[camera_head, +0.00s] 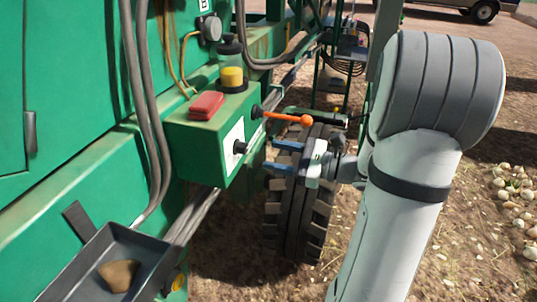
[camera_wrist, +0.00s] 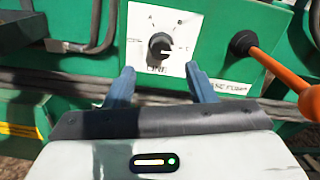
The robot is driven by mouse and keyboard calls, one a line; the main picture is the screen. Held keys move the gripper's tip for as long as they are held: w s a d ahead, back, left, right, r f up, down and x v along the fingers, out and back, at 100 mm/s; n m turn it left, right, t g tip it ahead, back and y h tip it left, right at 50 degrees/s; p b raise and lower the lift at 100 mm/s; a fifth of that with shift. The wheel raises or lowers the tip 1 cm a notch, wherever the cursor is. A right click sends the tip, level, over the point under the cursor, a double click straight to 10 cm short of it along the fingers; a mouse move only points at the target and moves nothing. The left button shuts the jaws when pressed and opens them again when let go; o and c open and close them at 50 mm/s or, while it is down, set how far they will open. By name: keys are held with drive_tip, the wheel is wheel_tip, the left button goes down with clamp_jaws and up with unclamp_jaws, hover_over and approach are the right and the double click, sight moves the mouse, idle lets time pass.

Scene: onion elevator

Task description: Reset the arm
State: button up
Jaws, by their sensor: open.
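My gripper (camera_head: 281,157) is open, its two blue fingers pointing left at the green control box (camera_head: 190,140). In the wrist view my gripper (camera_wrist: 157,85) has one finger on each side below a black rotary knob (camera_wrist: 160,45) on a white panel (camera_wrist: 140,20). The knob (camera_head: 239,147) also shows in the head view, a short way left of the fingertips. Nothing shows between the fingers. My arm stands at the right of the head view.
An orange lever (camera_head: 290,118) sticks out of the box just above my gripper; it also shows in the wrist view (camera_wrist: 275,70). A red block (camera_head: 206,105) and a yellow-black part (camera_head: 231,77) sit on top. A tyre (camera_head: 298,215) stands below. A grey tray (camera_head: 75,275) is lower left.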

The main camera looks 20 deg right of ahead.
idle(0.4)
drive_tip(key=s+a+f+n+g+h, duration=0.4)
drive_tip(key=s+a+n+g+h, duration=0.1)
drive_tip(key=s+a+n+g, duration=0.6)
drive_tip(key=s+d+n+t+h, duration=0.3)
drive_tip(key=s+d+n+h, duration=0.2)
drive_tip(key=n+h, duration=0.4)
drive_tip(key=shift+s+d+r+n+h, duration=0.25)
drive_tip(key=shift+d+n, duration=0.3)
drive_tip(key=shift+n, duration=0.65)
